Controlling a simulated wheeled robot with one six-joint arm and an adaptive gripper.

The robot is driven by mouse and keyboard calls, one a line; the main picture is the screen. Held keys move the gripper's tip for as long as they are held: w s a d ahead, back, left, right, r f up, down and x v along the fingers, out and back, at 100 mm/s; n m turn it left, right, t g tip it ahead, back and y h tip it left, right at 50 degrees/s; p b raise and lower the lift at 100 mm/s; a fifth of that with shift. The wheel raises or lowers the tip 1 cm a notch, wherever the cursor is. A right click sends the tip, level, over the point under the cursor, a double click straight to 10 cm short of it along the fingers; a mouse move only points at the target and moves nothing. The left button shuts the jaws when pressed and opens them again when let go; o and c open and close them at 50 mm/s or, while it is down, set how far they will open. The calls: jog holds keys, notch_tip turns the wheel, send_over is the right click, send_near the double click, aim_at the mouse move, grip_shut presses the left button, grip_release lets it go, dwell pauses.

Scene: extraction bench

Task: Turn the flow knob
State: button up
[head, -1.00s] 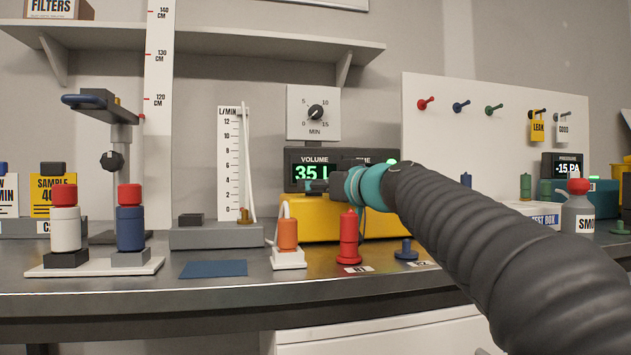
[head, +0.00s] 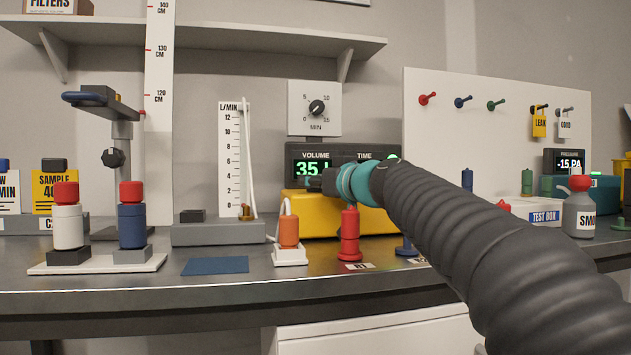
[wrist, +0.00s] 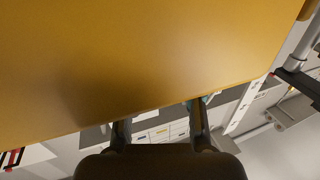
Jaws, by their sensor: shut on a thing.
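The yellow pump (head: 377,222) stands on the bench, with a dark display panel on its upper front reading VOLUME 35 and TIME. My gripper (head: 318,182) is in front of this panel, below the volume readout, and my arm covers part of the pump's right side. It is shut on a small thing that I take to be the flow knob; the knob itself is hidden. In the wrist view the fingers of my gripper (wrist: 160,120) stand a little apart, and a broad yellow surface (wrist: 150,60) fills the upper part and hides the tips.
The flow tube with its L/MIN scale (head: 233,150) stands left of the pump. A dial marked MIN (head: 317,108) is above. The blue mat (head: 215,265) lies clear.

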jog(key=shift+m+t+h, duration=0.5)
jog(key=shift+m+h, duration=0.1)
jog(key=shift+h, duration=0.2)
jog(key=o, duration=1.2)
jog(key=shift+r, duration=0.1)
jog(key=shift+r, duration=4.9)
